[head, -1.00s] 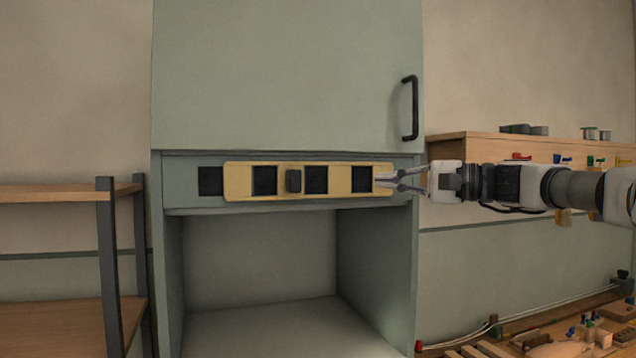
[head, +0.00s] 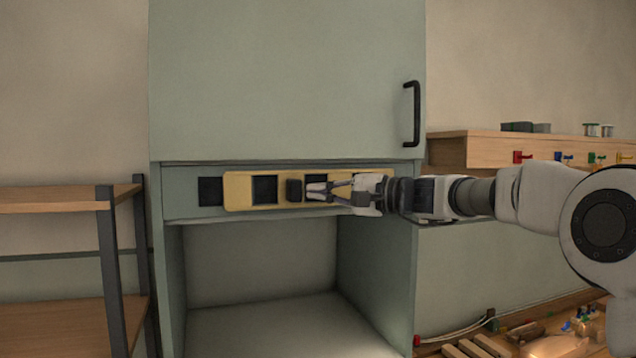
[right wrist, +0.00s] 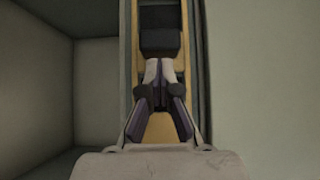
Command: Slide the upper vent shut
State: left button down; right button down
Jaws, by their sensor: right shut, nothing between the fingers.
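The vent is a yellow slide plate (head: 238,190) with cut-out windows, set in a grey-green strip under the cabinet door. Dark openings show through its windows, and one dark opening (head: 210,191) lies left of the plate. A dark knob (head: 294,190) stands out near the plate's middle; it also shows in the right wrist view (right wrist: 160,42). My right gripper (head: 307,190) is shut and empty, with its tips just right of the knob. In the right wrist view its tips (right wrist: 159,70) are against or very close to the knob; contact is unclear. The gripper hides the plate's right part. My left gripper is out of view.
The cabinet door (head: 285,80) with a black handle (head: 412,113) is above the vent, and an open bay (head: 260,265) is below. A shelf rack (head: 107,270) stands at the left. A wooden ledge (head: 448,150) and a cluttered bench are at the right.

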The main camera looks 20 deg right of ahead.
aim_at(291, 193)
jog(key=a+b, duration=0.2)
jog(key=a, duration=0.1)
jog(key=a+b, duration=0.2)
jog(key=a, duration=0.1)
jog(key=shift+s+f+b, duration=0.15)
jog(key=shift+f+b, duration=0.05)
jog(key=shift+b, duration=0.1)
jog(key=shift+a+r, duration=0.1)
jog(key=shift+r, duration=0.05)
jog(key=shift+d, duration=0.2)
